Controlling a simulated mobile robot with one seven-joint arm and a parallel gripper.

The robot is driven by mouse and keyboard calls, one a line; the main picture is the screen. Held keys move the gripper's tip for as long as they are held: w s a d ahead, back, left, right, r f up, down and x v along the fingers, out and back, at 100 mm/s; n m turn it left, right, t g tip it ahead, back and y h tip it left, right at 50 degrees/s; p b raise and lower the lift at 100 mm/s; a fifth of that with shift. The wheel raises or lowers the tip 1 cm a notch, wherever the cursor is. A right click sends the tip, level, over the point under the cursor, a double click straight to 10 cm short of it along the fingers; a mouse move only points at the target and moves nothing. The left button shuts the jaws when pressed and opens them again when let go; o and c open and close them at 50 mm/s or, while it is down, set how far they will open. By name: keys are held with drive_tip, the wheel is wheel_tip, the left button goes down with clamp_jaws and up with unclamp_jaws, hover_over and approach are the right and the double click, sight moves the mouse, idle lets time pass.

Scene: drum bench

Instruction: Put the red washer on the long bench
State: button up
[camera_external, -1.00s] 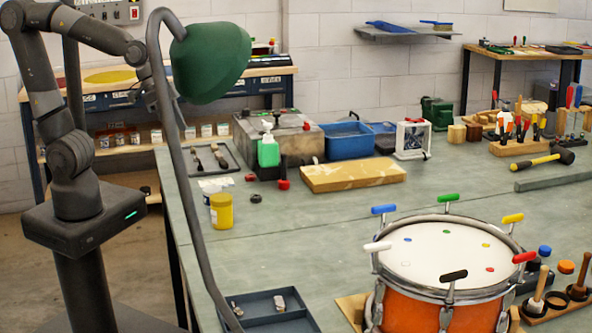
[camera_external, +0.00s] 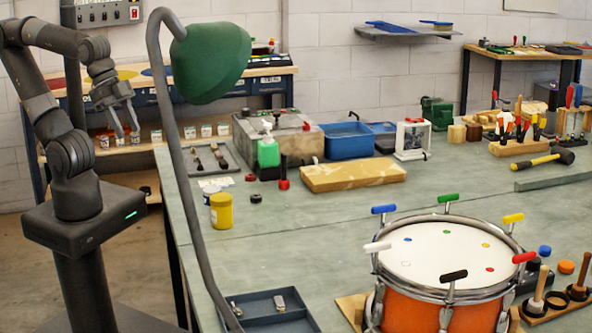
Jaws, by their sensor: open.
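Another small red mark (camera_external: 490,269) is on the drum's white head. My gripper (camera_external: 124,137) is at the left, pointing down with its fingers apart and nothing between them. In the picture it overlaps the wooden-topped bench with blue drawers (camera_external: 230,85) along the back wall, well left of the red piece. Which bench is the long one, I cannot tell.
The orange drum (camera_external: 440,310) stands at front right.

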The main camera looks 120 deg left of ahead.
drive_tip(key=w+a+f+n+h, duration=0.4)
drive_tip(key=w+n, duration=0.3)
drive_tip(key=n, duration=0.5)
drive_tip(key=n+t+y, duration=0.3)
drive_tip(key=n+y, duration=0.4)
drive_tip(key=n, duration=2.1)
approach(250, 175)
drive_tip(key=x, duration=0.2)
drive_tip(key=shift+w+a+f, duration=0.1)
drive_tip(key=shift+w+a, duration=0.05)
drive_tip(key=shift+w, duration=0.15)
drive_tip(key=shift+y, duration=0.3)
drive_tip(key=shift+x, duration=2.75)
drive_tip(key=shift+s+f, duration=0.15)
